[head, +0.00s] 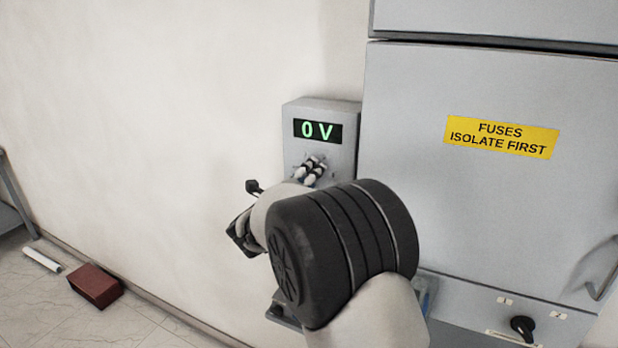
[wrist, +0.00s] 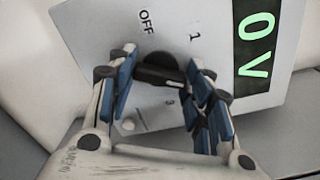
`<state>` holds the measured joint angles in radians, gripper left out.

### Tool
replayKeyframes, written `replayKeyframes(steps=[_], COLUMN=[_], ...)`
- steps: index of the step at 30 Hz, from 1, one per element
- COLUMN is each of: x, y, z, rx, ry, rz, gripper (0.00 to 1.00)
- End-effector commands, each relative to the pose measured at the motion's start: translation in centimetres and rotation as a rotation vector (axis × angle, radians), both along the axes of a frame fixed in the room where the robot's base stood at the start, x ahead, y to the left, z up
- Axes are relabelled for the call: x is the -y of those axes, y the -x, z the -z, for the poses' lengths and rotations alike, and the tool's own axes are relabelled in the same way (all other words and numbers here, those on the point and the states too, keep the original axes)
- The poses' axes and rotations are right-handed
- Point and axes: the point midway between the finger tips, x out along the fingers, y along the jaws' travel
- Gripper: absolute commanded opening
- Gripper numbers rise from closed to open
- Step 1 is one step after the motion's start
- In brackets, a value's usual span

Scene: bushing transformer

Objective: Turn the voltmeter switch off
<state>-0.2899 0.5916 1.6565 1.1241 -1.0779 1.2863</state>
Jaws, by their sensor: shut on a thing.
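The voltmeter (head: 342,164) is a grey box on the wall with a green display reading 0 V; the display also shows, turned sideways, in the wrist view (wrist: 256,45). Its black switch (wrist: 158,72) has a bar handle on a round base, with marks OFF, 1 and 3 around it. My gripper (wrist: 161,62) is shut on the switch, with blue-padded fingers on both sides of the handle. In the head view my gripper (head: 312,168) is at the voltmeter's front below the display and hides the switch. Which mark the handle points at is not clear.
A large grey cabinet (head: 420,190) with a yellow fuse warning label (head: 501,137) stands close at the right. It has a black knob (head: 522,328) low down. A dark red block (head: 95,286) and white tube (head: 42,260) lie on the floor. The wall left is bare.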

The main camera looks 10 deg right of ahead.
Motion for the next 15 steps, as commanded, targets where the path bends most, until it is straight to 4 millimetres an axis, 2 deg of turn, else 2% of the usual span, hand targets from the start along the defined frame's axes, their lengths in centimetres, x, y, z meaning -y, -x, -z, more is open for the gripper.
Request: replayKeyframes(steps=[7, 15], x=[-0.01, -0.02], y=[0.00, 0.00], z=[0.00, -0.05], rx=[-0.078, -0.221], ry=[0.105, 0.302], rz=[0.000, 0.000], gripper=[0.23, 0.23])
